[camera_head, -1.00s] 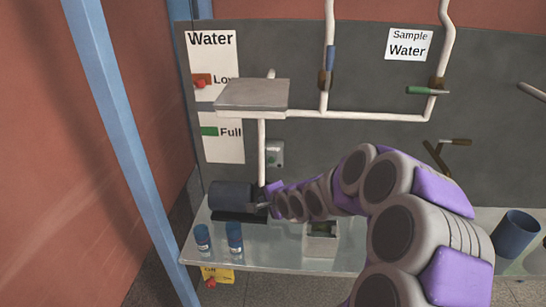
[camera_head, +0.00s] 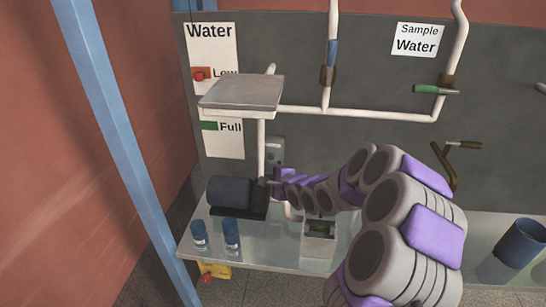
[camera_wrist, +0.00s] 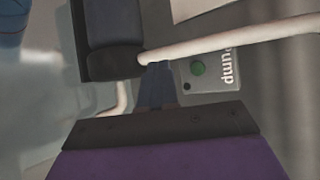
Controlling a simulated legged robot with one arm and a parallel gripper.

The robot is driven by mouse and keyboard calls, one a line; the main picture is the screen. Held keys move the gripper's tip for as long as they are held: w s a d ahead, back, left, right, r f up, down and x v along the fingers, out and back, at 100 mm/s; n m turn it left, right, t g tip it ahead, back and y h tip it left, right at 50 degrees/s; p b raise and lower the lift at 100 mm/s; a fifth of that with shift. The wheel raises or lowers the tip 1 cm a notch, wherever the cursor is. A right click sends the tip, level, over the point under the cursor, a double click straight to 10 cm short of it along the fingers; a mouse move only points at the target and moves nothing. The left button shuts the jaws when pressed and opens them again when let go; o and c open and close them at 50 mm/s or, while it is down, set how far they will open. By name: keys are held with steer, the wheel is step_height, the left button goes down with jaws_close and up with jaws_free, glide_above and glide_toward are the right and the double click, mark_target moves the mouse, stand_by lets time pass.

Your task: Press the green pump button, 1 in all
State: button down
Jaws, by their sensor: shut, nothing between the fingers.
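The green pump button (camera_wrist: 198,68) sits on a grey box (camera_wrist: 208,85) labelled "Pump", seen in the wrist view. In the head view the grey box (camera_head: 276,148) is on the dark panel behind the white vertical pipe, partly hidden by my arm. My gripper (camera_wrist: 157,68) is shut and empty. In the wrist view its fingertips are left of the button and overlap the pipe's edge; they look apart from the button. In the head view my gripper (camera_head: 267,183) is beside the dark pump motor (camera_head: 230,191), lower than the box.
The white pipe (camera_wrist: 235,37) crosses close to the fingertips and button. A metal tray (camera_head: 243,92) is above. A blue cup (camera_head: 520,242) is at right.

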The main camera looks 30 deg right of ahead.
mark_target(271, 157)
steer(key=w+d+p, duration=0.3)
steer(key=w+p, duration=0.3)
steer(key=p, duration=0.3)
steer(key=shift+w+d+p, duration=0.15)
steer(key=shift+d+p, duration=0.1)
steer(key=shift+p, duration=0.05)
steer(key=shift+a, duration=0.2)
steer(key=shift+d, duration=0.3)
steer(key=shift+a, duration=0.2)
steer(key=shift+w+d+r+p, duration=0.2)
steer(key=shift+w+r+p, duration=0.1)
steer(key=shift+p, duration=0.95)
stand_by(0.5)
steer(key=shift+w+f, duration=0.1)
steer(key=shift+f, duration=0.1)
stand_by(0.3)
